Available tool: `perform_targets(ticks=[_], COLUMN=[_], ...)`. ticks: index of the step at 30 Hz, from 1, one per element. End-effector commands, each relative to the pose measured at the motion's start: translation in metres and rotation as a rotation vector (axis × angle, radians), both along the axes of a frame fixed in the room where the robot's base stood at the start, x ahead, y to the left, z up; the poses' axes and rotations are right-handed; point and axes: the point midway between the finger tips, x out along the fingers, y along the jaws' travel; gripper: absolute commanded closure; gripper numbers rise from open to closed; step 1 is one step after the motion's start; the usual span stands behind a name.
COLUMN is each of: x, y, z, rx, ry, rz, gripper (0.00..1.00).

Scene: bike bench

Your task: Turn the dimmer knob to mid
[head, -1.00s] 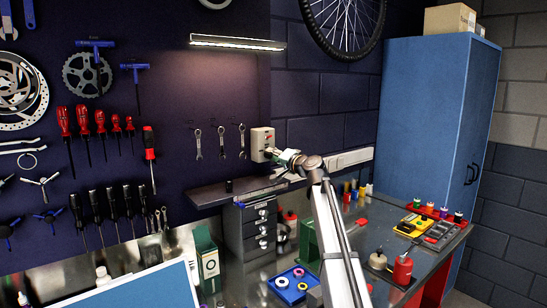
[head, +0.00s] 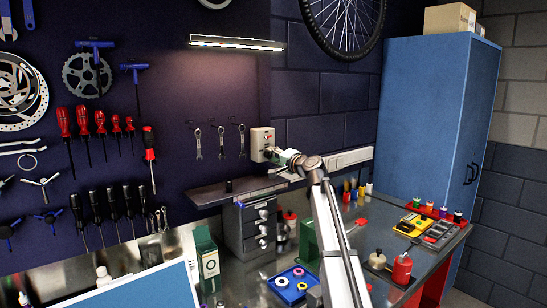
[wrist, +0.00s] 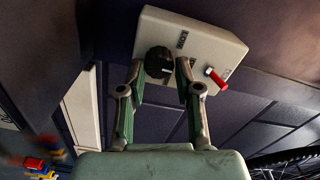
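The dimmer box (wrist: 205,45) is a pale box on the wall. In the wrist view its face carries a black round knob (wrist: 157,61) with a light pointer mark. In the head view the box (head: 258,139) is on the wall at the centre, and the knob is hidden or too small to make out. My gripper (wrist: 160,68) is at the box with one finger on each side of the knob. The fingers stand apart, with a visible gap on the right side; I cannot tell whether the left finger touches the knob.
A red-tipped toggle switch (wrist: 216,78) sits on the same box, just right of my right finger. A lit strip lamp (head: 237,42) hangs above. Below are a dark shelf (head: 225,191), a grey drawer unit (head: 240,225) and a bench with a blue tray (head: 292,285).

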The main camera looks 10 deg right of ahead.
Motion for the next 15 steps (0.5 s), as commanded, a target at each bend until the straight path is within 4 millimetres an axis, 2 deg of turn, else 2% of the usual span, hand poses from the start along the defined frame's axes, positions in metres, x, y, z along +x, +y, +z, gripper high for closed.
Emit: perform_targets(ticks=[10,15], x=[0.0,-0.01], y=[0.0,-0.004], z=[0.0,-0.001], rx=[-0.001,-0.002], ry=[0.001,0.0], rz=[0.001,0.0], gripper=[0.44,0.44])
